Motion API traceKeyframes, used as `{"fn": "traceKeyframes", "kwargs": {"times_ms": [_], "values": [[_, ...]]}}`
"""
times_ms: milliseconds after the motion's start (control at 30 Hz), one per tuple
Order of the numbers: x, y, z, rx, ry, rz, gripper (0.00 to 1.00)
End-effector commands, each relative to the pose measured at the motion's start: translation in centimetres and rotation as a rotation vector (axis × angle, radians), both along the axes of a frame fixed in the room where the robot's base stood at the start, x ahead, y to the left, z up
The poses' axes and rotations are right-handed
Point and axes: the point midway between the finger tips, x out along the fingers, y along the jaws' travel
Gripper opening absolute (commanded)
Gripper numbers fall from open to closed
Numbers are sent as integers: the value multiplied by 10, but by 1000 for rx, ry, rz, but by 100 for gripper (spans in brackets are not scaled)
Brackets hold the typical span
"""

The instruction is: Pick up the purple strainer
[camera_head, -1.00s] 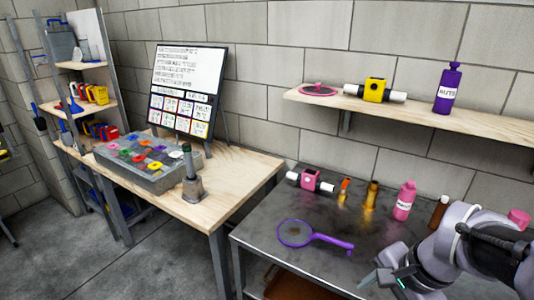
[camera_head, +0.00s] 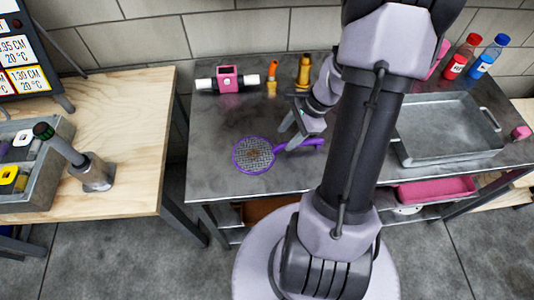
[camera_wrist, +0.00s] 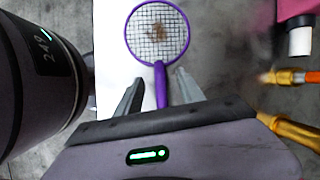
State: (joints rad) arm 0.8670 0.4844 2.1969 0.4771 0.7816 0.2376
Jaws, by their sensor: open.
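The purple strainer (camera_head: 254,155) lies on the dark metal table, its round mesh to the left and its handle to the right in the head view. A brown clump sits on its mesh. In the wrist view the strainer (camera_wrist: 157,32) has its hoop at the top and its handle running down between my fingers. My gripper (camera_head: 297,133) is open above the handle. In the wrist view my gripper (camera_wrist: 160,92) has one finger on each side of the handle, apart from it. How high the fingertips are above the table I cannot tell.
A pink block with white ends (camera_head: 228,79), an orange-tipped tool (camera_head: 271,78) and a brass piece (camera_head: 304,72) stand behind. A grey tray (camera_head: 447,128) is at the right. My arm hides part of the table. The table left of the strainer is clear.

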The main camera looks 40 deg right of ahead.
Motion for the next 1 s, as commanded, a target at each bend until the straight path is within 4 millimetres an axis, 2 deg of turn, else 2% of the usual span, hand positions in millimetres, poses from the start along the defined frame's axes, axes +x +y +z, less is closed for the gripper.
{"fn": "traceKeyframes", "kwargs": {"times_ms": [167,367,567,600,833,1000], "values": [[3,4,-17,1,1,-1,46],[8,14,-56,1,1,3,46],[10,16,-56,0,0,0,46],[10,16,-56,0,0,0,44],[10,15,-56,0,-1,0,0],[10,15,-56,0,-1,0,0]]}}
